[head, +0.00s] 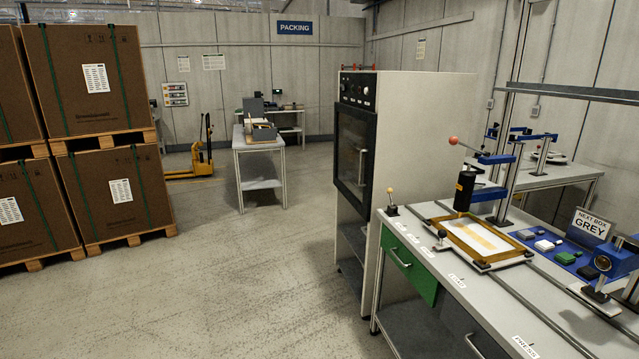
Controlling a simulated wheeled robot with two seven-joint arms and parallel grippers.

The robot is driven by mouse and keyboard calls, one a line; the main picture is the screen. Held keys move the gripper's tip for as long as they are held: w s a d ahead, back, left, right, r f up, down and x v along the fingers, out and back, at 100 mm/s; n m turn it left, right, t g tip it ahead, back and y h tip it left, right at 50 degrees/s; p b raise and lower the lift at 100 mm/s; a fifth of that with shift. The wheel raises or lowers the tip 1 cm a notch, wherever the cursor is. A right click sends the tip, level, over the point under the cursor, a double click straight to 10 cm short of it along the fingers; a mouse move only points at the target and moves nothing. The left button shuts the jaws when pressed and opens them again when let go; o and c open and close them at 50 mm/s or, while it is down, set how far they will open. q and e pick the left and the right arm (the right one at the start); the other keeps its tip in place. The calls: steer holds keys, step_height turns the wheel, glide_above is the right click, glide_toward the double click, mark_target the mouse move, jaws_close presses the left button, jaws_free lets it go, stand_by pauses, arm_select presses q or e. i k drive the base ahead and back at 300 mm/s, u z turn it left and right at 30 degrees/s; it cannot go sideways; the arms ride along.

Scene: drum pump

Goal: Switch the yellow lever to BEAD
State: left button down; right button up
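The yellow lever (391,193) is a small yellow knob on a short dark stem. It stands on a dark base at the left corner of the workbench top (445,270), next to the tall oven-like cabinet. Its stem looks close to upright. Several small white labels (413,239) run along the bench edge in front of it. Their print is too small to read, so I cannot tell which one is BEAD or which position the lever is in. Neither of my grippers is in view.
A blue mat (572,278) with small blocks lies to the right. The cabinet (357,140) stands behind the lever. Open floor (250,260) lies left of the bench.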

mark_target(389, 190)
steer(key=u, duration=0.25)
steer(key=i, duration=1.2)
steer(key=z, duration=0.5)
steer(key=i, duration=0.8)
steer(key=z, duration=1.3)
steer(key=i, duration=0.45)
steer(key=z, duration=0.5)
